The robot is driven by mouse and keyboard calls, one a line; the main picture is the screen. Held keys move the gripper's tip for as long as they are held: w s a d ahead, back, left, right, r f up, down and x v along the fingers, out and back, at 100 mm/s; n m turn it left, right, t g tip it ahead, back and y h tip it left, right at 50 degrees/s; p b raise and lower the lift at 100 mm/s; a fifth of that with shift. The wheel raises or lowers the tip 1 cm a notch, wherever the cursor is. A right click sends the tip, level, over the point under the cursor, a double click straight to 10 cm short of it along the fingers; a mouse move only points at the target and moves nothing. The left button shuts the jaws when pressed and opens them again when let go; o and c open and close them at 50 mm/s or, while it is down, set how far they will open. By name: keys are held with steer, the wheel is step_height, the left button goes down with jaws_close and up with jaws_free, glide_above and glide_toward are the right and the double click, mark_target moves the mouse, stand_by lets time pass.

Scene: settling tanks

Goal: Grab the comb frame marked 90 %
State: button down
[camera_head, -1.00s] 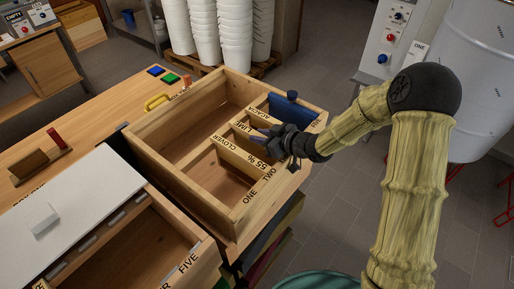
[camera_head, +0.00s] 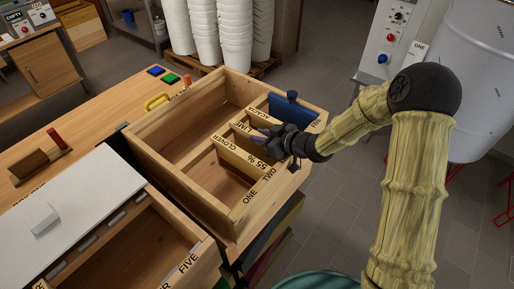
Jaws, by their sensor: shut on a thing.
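The wooden box (camera_head: 157,152) in the middle holds upright wooden comb frames with dark lettering on their top bars. The nearest one reads CLOVER and 55 % (camera_head: 240,160). Behind it is one reading LIME (camera_head: 242,127), and behind that one reading ACACIA. I cannot read a 90 % mark on any frame. My dark gripper (camera_head: 264,138) reaches in from the right and is shut on the top bar of what looks like the LIME frame. My fingers hide much of that bar and any percentage on it. The held frame is still down among the others.
A blue block with a knob (camera_head: 292,110) stands at the box's far right corner, close to my gripper. A lidded wooden box (camera_head: 190,258) stands at the lower left. White buckets (camera_head: 236,35) are stacked behind, and a large white drum (camera_head: 470,80) stands right.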

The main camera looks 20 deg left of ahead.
steer(key=shift+w+r, duration=0.1)
steer(key=shift+r, duration=0.15)
step_height(320, 180, up, 28)
steer(key=p, duration=0.5)
steer(key=shift+f, duration=0.15)
stand_by(0.3)
